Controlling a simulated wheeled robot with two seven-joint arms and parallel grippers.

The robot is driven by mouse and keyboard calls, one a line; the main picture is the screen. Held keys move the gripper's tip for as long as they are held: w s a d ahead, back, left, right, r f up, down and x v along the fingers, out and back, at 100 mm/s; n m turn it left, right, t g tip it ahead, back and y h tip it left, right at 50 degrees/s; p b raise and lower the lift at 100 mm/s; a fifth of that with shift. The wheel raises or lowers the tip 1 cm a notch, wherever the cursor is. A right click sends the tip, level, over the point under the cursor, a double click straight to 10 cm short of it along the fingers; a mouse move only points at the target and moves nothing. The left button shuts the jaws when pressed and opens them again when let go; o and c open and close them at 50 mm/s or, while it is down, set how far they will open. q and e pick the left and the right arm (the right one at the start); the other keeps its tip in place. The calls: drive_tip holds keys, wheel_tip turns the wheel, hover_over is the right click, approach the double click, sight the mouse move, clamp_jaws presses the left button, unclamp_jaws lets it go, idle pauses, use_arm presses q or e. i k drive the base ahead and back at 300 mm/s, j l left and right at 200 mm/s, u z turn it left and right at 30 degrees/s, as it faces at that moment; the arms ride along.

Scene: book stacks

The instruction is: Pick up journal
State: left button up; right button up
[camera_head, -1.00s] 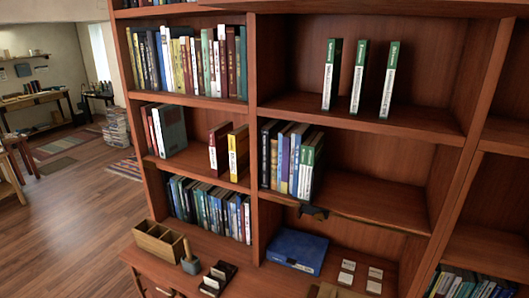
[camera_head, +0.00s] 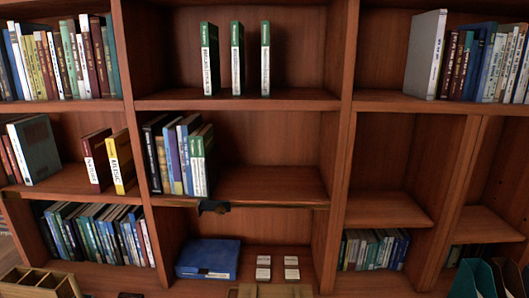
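No title is readable enough to tell which volume is the journal. Three matching thin volumes with green and white spines stand upright and apart on the upper middle shelf: a left one (camera_head: 209,60), a middle one (camera_head: 237,60) and a right one (camera_head: 265,60). A similar green and white volume (camera_head: 198,165) stands at the right end of a row of books on the shelf below. Neither of my grippers is in view.
A blue box (camera_head: 208,259) and small white cards (camera_head: 263,267) lie on the lower middle surface. A wooden divided tray (camera_head: 40,283) is at bottom left. A large grey volume (camera_head: 425,55) stands upper right. The middle shelf is clear right of its books.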

sight(209, 32)
drive_tip(key=k+l+z, duration=0.35)
drive_tip(key=l, duration=0.4)
drive_tip(key=l+z, duration=0.35)
drive_tip(key=l, duration=0.45)
drive_tip(key=l+z, duration=0.35)
drive_tip(key=l, duration=0.5)
drive_tip(key=j+u, duration=0.35)
drive_tip(key=i+j+u, duration=0.15)
drive_tip(key=j+u, duration=0.25)
drive_tip(key=i+j+u, duration=0.15)
drive_tip(key=j+u, duration=0.2)
drive_tip(key=j, duration=0.15)
drive_tip(key=i+j+u, duration=0.2)
drive_tip(key=j+u, duration=0.2)
